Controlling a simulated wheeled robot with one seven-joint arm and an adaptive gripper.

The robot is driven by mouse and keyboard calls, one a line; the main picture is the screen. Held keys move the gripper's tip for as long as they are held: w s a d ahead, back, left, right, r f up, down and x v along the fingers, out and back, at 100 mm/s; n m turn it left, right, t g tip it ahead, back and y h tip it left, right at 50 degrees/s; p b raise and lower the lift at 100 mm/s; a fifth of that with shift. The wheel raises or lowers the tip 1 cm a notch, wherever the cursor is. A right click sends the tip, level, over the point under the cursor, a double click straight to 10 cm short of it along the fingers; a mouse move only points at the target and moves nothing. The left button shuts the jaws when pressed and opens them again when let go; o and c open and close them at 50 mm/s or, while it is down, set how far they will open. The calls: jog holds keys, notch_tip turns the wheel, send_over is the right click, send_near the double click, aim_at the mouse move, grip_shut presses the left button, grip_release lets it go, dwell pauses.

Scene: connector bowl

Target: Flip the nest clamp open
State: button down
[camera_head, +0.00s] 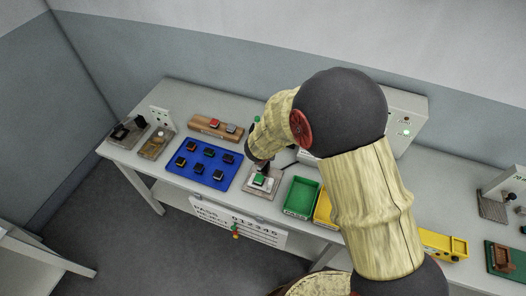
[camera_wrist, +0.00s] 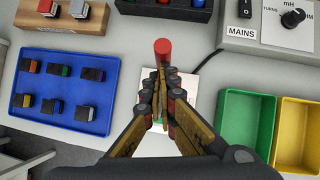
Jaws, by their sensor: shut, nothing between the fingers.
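The nest is a pale square plate (camera_head: 262,185) near the front edge of the bench, with a green part (camera_head: 259,180) on it. In the wrist view its plate (camera_wrist: 184,84) shows behind my fingers, which cover most of it. A red round-ended post (camera_wrist: 163,48), which looks like the clamp's handle, rises just beyond my fingertips. I cannot tell whether they touch it. My gripper (camera_wrist: 162,78) is shut with nothing between its fingers. In the head view my gripper (camera_head: 262,164) is over the nest's back side, partly hidden by my arm. The clamp's hinge is hidden.
A blue tray (camera_wrist: 62,114) with several small connectors lies left of the nest. A green bin (camera_wrist: 231,142) and a yellow bin (camera_wrist: 296,150) stand right. A dark cable runs beside the nest.

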jog(key=shift+w+d+r+p, duration=0.25)
jog(key=shift+w+p, duration=0.25)
jog(key=shift+p, duration=0.4)
jog(key=shift+w+d+p, duration=0.25)
jog(key=shift+w+p, duration=0.5)
jog(key=shift+w, duration=0.05)
jog(key=shift+w+d+f, duration=0.25)
jog(key=shift+w+d, duration=0.05)
jog(key=shift+w, duration=0.5)
jog(key=shift+w+d+f, duration=0.2)
jog(key=shift+w+d, duration=0.05)
jog(key=shift+w, duration=0.5)
jog(key=shift+w+d+f, duration=0.25)
jog(key=shift+w+d, duration=0.05)
jog(key=shift+w, duration=0.5)
